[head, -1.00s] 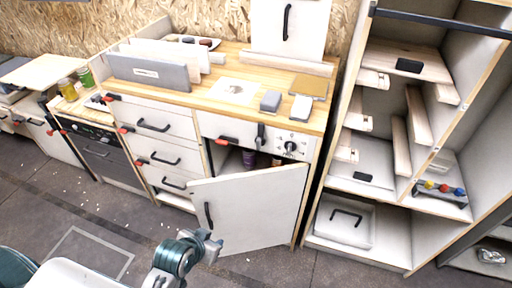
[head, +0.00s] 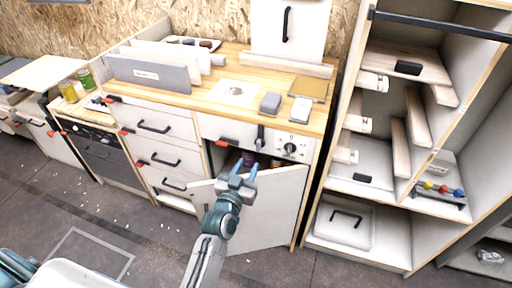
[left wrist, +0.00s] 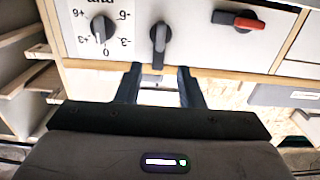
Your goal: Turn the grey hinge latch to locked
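The grey hinge latch (head: 260,135) is a dark lever on the white front panel of the counter, left of the dial, and it hangs roughly vertical. In the left wrist view, which looks turned over, the latch (left wrist: 158,45) stands between the red latch and the dial, just beyond my fingers. My left gripper (head: 244,172) is open and empty, in front of and just below the latch. Its two fingers (left wrist: 160,85) are spread apart with a gap between them, and I see no contact with the latch. My right gripper is not in view.
A dial (head: 290,149) sits right of the latch, and a red latch (head: 224,141) sits left of it. Below, a white cabinet door (head: 270,205) stands open behind my left arm. Open shelving (head: 385,175) stands to the right.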

